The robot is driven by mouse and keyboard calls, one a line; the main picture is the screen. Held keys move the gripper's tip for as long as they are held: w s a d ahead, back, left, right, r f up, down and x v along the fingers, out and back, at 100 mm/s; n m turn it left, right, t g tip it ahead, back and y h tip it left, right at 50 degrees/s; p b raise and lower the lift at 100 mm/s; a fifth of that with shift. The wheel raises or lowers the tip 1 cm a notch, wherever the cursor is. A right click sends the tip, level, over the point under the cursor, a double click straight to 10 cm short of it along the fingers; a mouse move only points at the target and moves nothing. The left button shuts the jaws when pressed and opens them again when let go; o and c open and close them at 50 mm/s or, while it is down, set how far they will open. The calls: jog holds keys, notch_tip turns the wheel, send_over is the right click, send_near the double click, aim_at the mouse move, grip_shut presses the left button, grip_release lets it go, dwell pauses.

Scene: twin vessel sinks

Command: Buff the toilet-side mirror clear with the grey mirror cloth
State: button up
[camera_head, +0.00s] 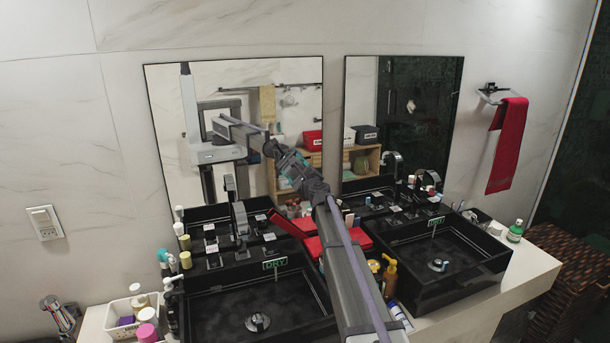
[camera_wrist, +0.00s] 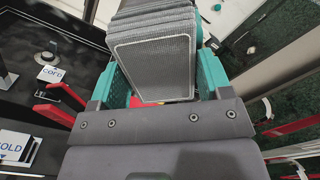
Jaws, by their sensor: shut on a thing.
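My gripper (camera_wrist: 158,85) is shut on the grey mirror cloth (camera_wrist: 152,62), a folded, layered grey pad with a pale edge between the teal fingers in the wrist view. In the head view my arm reaches up from the bottom, and its teal-marked end is in front of the left mirror (camera_head: 225,82); the cloth is not clear there. I cannot tell whether it touches the glass. A second mirror (camera_head: 400,82) hangs to the right. No toilet shows, so which mirror is toilet-side is unclear. Both show reflections; any smear is too faint to tell.
Two black sinks (camera_head: 215,315) (camera_head: 480,250) stand on the white counter (camera_head: 540,262), with taps and small bottles around them. A basket of toiletries (camera_head: 122,322) stands at left. A red towel (camera_head: 507,148) hangs at right.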

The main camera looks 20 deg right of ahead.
aim_at(266, 163)
jog(key=shift+s+a, duration=0.15)
jog(key=shift+a, duration=2.7)
jog(key=shift+s+a, duration=0.1)
jog(key=shift+a, duration=2.7)
notch_tip(266, 163, up, 3)
jog(key=p, duration=0.2)
jog(key=shift+a+f+p, duration=0.1)
jog(key=shift+p, duration=0.3)
jog(key=shift+f, duration=0.15)
jog(key=shift+d, duration=2)
jog(key=shift+w+d, duration=0.2)
jog(key=shift+d, duration=1.7)
jog(key=shift+w+d, duration=0.15)
jog(key=shift+d, duration=1.7)
jog(key=shift+w+d, duration=0.2)
jog(key=shift+d, duration=1.7)
notch_tip(266, 163, up, 3)
jog(key=shift+d+f+p, duration=0.1)
jog(key=shift+f+p, duration=0.1)
jog(key=shift+p, duration=0.95)
jog(key=shift+s+a, duration=0.15)
jog(key=shift+a, duration=2.4)
jog(key=shift+s+a, duration=0.15)
jog(key=shift+a, duration=2.4)
jog(key=shift+s+a, duration=0.15)
jog(key=shift+a, duration=2.4)
